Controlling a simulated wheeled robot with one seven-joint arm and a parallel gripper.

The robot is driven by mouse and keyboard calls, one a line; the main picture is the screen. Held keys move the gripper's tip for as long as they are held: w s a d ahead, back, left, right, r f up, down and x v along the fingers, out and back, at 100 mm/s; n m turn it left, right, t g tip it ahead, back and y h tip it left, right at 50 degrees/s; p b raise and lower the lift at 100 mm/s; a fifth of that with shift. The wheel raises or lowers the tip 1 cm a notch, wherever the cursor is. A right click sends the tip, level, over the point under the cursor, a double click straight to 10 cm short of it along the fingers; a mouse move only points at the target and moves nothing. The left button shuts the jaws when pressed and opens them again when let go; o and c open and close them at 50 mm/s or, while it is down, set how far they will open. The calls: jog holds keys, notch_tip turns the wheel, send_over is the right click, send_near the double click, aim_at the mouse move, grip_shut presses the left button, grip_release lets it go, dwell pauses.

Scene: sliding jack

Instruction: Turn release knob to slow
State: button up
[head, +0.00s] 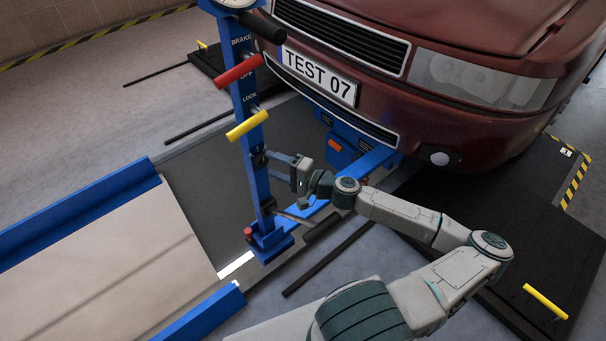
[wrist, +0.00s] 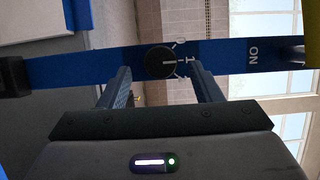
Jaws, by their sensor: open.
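The release knob (wrist: 160,61) is a round black dial on a blue post, with a white pointer line pointing right in the wrist view toward a mark like "1". Other small white marks sit above and below that one; no word "slow" is readable.
A red lever (head: 238,71) and a yellow lever (head: 247,125) stick out of the post above the knob. A red car (head: 480,50) stands behind to the right. A blue-edged ramp (head: 90,210) lies to the left. A red button (head: 248,232) is near the post's foot.

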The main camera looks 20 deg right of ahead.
jog(key=p+v, duration=0.1)
jog(key=v, duration=1)
jog(key=shift+d, duration=0.15)
jog(key=shift+s, duration=0.1)
